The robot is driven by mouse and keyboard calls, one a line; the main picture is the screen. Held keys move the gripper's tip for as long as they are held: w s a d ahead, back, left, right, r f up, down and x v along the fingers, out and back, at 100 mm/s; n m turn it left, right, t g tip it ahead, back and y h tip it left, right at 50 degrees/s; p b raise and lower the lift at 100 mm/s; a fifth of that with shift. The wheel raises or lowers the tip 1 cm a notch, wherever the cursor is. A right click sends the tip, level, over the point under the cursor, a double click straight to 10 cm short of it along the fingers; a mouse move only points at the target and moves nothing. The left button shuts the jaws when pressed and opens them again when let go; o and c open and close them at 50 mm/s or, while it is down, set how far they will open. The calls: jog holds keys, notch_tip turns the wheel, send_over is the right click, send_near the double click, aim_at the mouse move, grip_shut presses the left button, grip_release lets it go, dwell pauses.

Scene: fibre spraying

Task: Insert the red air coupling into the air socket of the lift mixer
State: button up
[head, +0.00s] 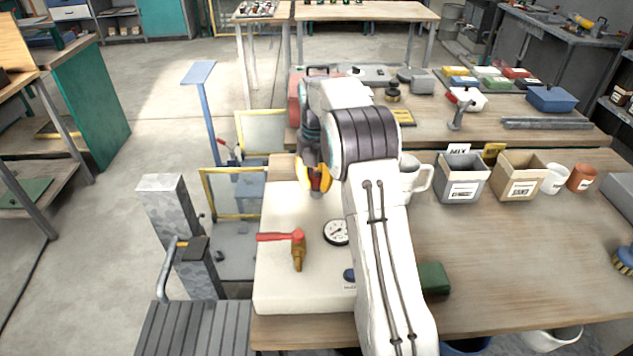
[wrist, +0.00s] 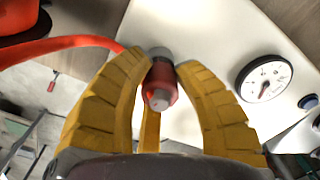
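The red air coupling (wrist: 160,84) is between the yellow fingertips of my gripper (wrist: 160,66) in the wrist view. Its grey near end points to the camera. The fingers close around it and appear to touch its sides. A grey ring shows at its far end; I cannot tell whether that is the air socket. In the head view my gripper (head: 318,182) points down over the far part of the lift mixer's white housing (head: 275,285), with a bit of red between its fingers. The housing also shows in the wrist view (wrist: 215,40). No separate socket is clearly visible.
A gauge (head: 337,231) and a brass valve with a red handle (head: 297,250) stand on the housing nearer the camera. A red hose (wrist: 75,44) curves past the fingers in the wrist view. A white jug (head: 412,180) and labelled bins (head: 462,190) stand to the right.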

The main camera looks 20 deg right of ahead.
grip_shut()
jog(key=shift+r, duration=0.1)
